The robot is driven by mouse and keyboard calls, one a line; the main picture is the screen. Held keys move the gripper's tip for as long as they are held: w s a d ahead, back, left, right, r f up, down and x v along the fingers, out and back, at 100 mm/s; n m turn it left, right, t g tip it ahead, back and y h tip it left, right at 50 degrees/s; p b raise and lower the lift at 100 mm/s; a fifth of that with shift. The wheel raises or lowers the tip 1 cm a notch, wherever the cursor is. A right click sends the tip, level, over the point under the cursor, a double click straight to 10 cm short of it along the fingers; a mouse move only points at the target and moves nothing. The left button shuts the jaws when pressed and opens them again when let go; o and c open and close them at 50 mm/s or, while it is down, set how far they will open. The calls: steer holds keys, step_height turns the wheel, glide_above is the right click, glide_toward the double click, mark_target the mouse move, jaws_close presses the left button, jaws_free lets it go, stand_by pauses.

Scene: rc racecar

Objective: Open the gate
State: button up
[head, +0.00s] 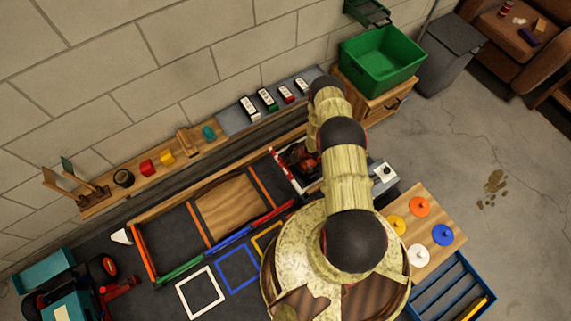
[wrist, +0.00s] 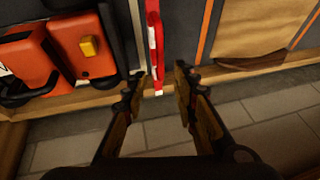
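The gate appears to be the red bar with white marks (wrist: 155,45) in the wrist view, running down from the top edge. In the head view a red and white strip (head: 282,171) stands at the left side of the bay with the red and black car, and seems to be the same bar. My gripper (wrist: 161,80) is open, with one finger on each side of the bar's lower end. A gap shows at the right finger; whether the left finger touches cannot be told. In the head view my arm hides the gripper.
Orange bodies (wrist: 85,45), one with a yellow block, lie close left of the bar in the wrist view. A wooden edge (wrist: 70,103) runs below them. A wooden ramp (head: 228,205) lies on the track. A shelf with small blocks (head: 150,170) runs along the wall.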

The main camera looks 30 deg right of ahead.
steer(key=b+x, duration=0.2)
steer(key=x, duration=0.5)
steer(key=shift+b, duration=0.4)
steer(key=shift+r, duration=0.1)
steer(key=shift+c, duration=0.8)
jaws_close()
